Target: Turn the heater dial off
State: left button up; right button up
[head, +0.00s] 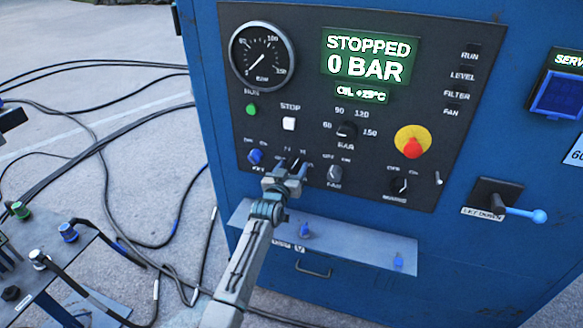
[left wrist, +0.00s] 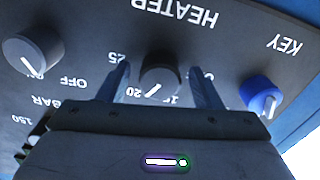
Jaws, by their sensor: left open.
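The heater dial (left wrist: 160,82) is a dark round knob under the HEATER lettering, which appears upside down in the left wrist view. My left gripper (left wrist: 160,70) is open with one finger on each side of the dial. Gaps show between the fingers and the knob. In the head view my left gripper (head: 293,166) is at the lower part of the black panel and hides the heater dial. My right gripper is not in view.
Close beside are the blue key switch (head: 255,156) and the fan knob (head: 334,174). The red emergency button (head: 412,148) is farther right. A grey ledge (head: 350,250) juts out below the panel. The display (head: 369,57) reads STOPPED, 0 BAR. Cables (head: 100,145) lie on the floor at left.

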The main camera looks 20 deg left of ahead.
pick_arm(q)
jog(key=c, duration=1)
jog(key=shift+r+n, duration=0.1)
jog(key=shift+n, duration=0.2)
jog(key=shift+n+p, duration=0.85)
jog(key=shift+n, duration=0.15)
jog(key=n+p, duration=0.1)
jog(key=n, duration=0.1)
jog(key=shift+r+n, duration=0.1)
jog(key=shift+n, duration=0.2)
jog(key=n+p, duration=0.1)
jog(key=n, duration=0.2)
jog(key=shift+p, duration=0.3)
jog(key=shift+n+p, duration=0.3)
jog(key=shift+n, duration=1.4)
